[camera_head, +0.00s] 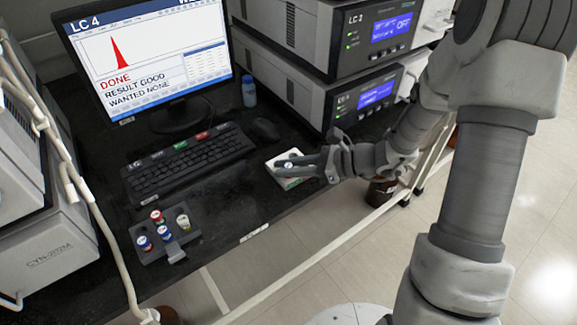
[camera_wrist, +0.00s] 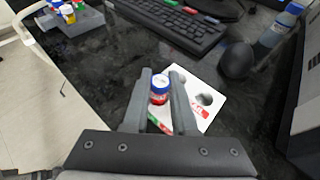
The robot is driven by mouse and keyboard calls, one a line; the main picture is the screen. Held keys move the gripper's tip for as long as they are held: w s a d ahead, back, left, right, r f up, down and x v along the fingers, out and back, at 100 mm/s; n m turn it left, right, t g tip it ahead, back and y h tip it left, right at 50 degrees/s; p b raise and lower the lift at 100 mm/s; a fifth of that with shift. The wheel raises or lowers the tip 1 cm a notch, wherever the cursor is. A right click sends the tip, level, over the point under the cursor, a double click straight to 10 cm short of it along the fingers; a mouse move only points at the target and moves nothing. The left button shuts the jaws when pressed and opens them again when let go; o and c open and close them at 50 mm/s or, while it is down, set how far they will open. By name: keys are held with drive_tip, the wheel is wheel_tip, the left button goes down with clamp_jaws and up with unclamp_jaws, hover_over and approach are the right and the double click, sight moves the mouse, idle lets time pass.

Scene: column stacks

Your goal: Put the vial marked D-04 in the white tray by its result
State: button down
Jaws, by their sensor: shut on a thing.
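My gripper (camera_head: 284,165) is shut on a vial with a blue-and-white cap and a reddish body; it shows between the fingers in the wrist view (camera_wrist: 159,90). Its mark is too small to read. The white tray (camera_head: 290,183) lies under the gripper near the bench's front edge. The screen (camera_head: 150,55) reads LC 4, DONE, RESULT GOOD, WANTED NONE.
A grey rack (camera_head: 178,246) holds several vials with red, blue and pale caps. A keyboard (camera_head: 187,160), a mouse (camera_head: 266,130) and a blue bottle (camera_head: 249,91) stand behind the tray. Stacked instruments (camera_head: 360,105) rise at the back right. Bare bench lies between rack and tray.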

drive_tip(key=c, duration=0.6)
unclamp_jaws()
drive_tip(key=shift+c, duration=0.2)
drive_tip(key=p+v, duration=0.4)
drive_tip(key=v, duration=1.3)
drive_tip(key=s+a+r+n+t+h, duration=0.2)
drive_tip(key=s+a+r+n+h, duration=0.1)
drive_tip(key=s+r+n+h, duration=1.5)
drive_tip(key=w+r+n+y+p, duration=0.1)
drive_tip(key=r+y+p, duration=0.1)
drive_tip(key=r+p, duration=0.3)
drive_tip(key=w+r+n+y+p, duration=0.2)
drive_tip(key=r+y+p, duration=0.1)
drive_tip(key=r+p, duration=0.3)
drive_tip(key=shift+w+d+p, duration=0.25)
drive_tip(key=shift+p, duration=0.95)
